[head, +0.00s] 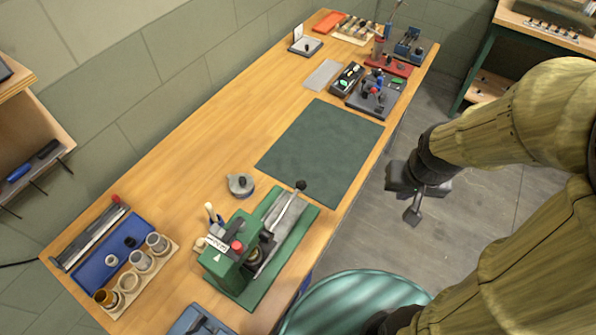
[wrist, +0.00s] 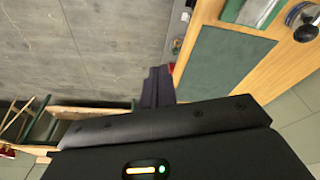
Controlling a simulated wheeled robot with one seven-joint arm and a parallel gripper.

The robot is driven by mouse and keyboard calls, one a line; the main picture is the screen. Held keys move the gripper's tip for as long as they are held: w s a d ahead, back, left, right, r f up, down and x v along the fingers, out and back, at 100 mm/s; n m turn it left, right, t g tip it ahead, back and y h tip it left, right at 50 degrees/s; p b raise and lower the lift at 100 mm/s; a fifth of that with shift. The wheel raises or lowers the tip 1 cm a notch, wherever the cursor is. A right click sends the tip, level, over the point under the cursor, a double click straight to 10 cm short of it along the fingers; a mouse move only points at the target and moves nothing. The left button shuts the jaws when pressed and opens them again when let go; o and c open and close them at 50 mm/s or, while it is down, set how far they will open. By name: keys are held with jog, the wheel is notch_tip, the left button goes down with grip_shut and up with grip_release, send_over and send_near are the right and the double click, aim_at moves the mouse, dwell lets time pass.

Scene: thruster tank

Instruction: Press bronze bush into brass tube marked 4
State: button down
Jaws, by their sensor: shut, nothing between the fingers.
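My gripper (head: 413,216) hangs over the grey floor, right of the bench, shut and empty. Its fingers also show together in the wrist view (wrist: 158,85). At the bench's near left end, a pale wooden rack (head: 152,272) holds several short tubes, among them a grey one (head: 141,261) and a brownish-gold one (head: 106,298). I cannot read any number on them. A blue tray (head: 95,265) beside the rack carries a small pale ring (head: 111,260) and a dark piece (head: 130,242). I cannot tell which piece is the bronze bush. A green press (head: 233,262) with a lever stands nearby.
A dark green mat (head: 320,150) lies bare mid-bench. A round grey item (head: 240,184) stands behind the press. Trays and fixtures, including a dark one (head: 374,97), crowd the far end. A teal round top (head: 350,305) is near my base. Another bench (head: 480,60) stands at right.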

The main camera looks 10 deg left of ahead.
jog(key=w+a+r+m+g, duration=0.1)
jog(key=w+a+r, duration=0.1)
jog(key=a, duration=0.4)
jog(key=w+a+r+g, duration=0.1)
jog(key=w+a+r, duration=0.1)
jog(key=a, duration=0.4)
notch_tip(320, 180, up, 8)
jog(key=m+h, duration=0.2)
jog(key=m, duration=0.2)
send_over(299, 182)
jog(key=a, duration=0.4)
jog(key=shift+s+d+f, duration=0.15)
jog(key=shift+d+f, duration=0.05)
jog(key=d+f, duration=0.1)
jog(key=f, duration=0.3)
jog(key=d+f+p, duration=0.1)
jog(key=f, duration=0.4)
jog(key=d+f+p, duration=0.1)
jog(key=f, duration=0.3)
jog(key=shift+f, duration=0.4)
